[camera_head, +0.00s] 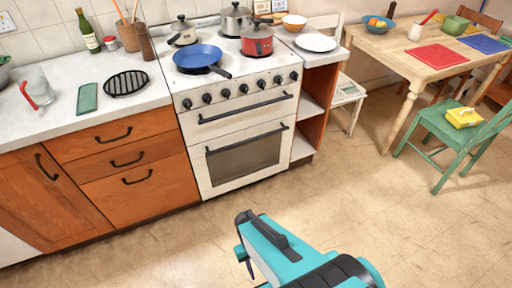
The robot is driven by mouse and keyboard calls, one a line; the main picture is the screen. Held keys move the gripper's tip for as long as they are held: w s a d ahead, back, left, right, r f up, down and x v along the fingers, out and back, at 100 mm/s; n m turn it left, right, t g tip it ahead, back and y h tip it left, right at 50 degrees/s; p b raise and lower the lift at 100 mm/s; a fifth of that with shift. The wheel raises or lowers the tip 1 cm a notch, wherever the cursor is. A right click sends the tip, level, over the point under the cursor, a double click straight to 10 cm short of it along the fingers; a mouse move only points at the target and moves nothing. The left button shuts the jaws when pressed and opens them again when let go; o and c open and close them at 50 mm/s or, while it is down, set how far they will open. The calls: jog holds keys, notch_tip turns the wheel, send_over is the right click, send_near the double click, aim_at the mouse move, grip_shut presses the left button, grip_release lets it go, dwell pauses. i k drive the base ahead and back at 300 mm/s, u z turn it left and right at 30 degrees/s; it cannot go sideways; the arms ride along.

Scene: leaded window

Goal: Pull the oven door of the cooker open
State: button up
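The white cooker (190,93) stands between the wooden cabinets and an open shelf unit. Its oven door (243,160) is shut, with a dark window and a long black handle (247,138) across its top. A second black handle (245,107) crosses the narrow panel above, below a row of black knobs. My teal arm reaches up from the bottom of the picture. My gripper (243,262) is in front of the cooker, well apart from the oven door. Its fingers are small and partly hidden, so I cannot tell whether they are open.
Pots and a blue frying pan (197,56) stand on the cooker top. Wooden drawers (140,190) are to the left. A wooden table (395,45) and a green chair (440,125) stand to the right. The tiled floor (330,200) before the cooker is clear.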

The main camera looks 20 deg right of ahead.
aim_at(222, 165)
jog(key=k, duration=1.05)
jog(key=u, duration=0.7)
jog(key=i, duration=2)
jog(key=z, duration=0.55)
